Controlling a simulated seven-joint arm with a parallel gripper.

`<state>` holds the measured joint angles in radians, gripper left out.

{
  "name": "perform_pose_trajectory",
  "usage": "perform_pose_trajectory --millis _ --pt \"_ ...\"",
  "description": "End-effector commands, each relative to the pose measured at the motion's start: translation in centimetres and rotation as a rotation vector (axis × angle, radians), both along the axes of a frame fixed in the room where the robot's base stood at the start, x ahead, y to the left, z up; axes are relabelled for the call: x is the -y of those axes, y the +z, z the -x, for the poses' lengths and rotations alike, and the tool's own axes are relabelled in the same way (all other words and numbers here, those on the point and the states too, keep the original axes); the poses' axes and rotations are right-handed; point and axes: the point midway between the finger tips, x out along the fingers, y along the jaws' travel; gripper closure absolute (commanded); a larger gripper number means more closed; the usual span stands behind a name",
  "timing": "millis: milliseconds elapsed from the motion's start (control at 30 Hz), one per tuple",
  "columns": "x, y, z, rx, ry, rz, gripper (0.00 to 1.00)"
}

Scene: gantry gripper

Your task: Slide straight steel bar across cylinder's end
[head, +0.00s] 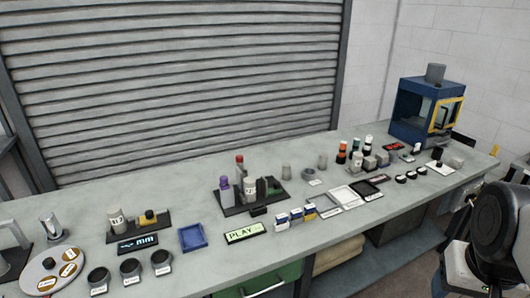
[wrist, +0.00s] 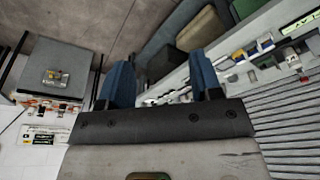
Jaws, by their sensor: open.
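My gripper (wrist: 162,78) shows only in the wrist view. Its two blue fingers stand wide apart with nothing between them, and it is away from the bench. In the head view, a pale labelled cylinder (head: 116,220) stands at the left on a dark base, beside a yellow-and-dark block. Another pale labelled cylinder (head: 249,189) stands on a dark tray (head: 233,210) near the middle, among purple- and red-topped bottles. A shiny metal cylinder (head: 51,228) stands at the far left. Which cylinder the task means I cannot tell. I cannot make out a straight steel bar in either view.
A grey bench (head: 190,270) runs along a shutter. A "mm" display (head: 138,243), a blue tray (head: 193,237), a "PLAY" sign (head: 246,233) and several dark cups line its front. A blue cabinet (head: 423,110) stands at the back right. Small items crowd the right half.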

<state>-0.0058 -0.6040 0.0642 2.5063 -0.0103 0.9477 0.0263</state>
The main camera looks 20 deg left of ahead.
Motion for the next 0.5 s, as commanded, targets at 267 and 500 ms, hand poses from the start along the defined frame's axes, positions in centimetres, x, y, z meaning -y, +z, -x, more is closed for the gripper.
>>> perform_pose_trajectory --millis 267,500 --pt "-1.6 2.5 -4.9 -0.016 0.018 -0.005 0.41" --pt "-3.6 4.7 -10.0 -0.032 0.031 -0.011 0.41"
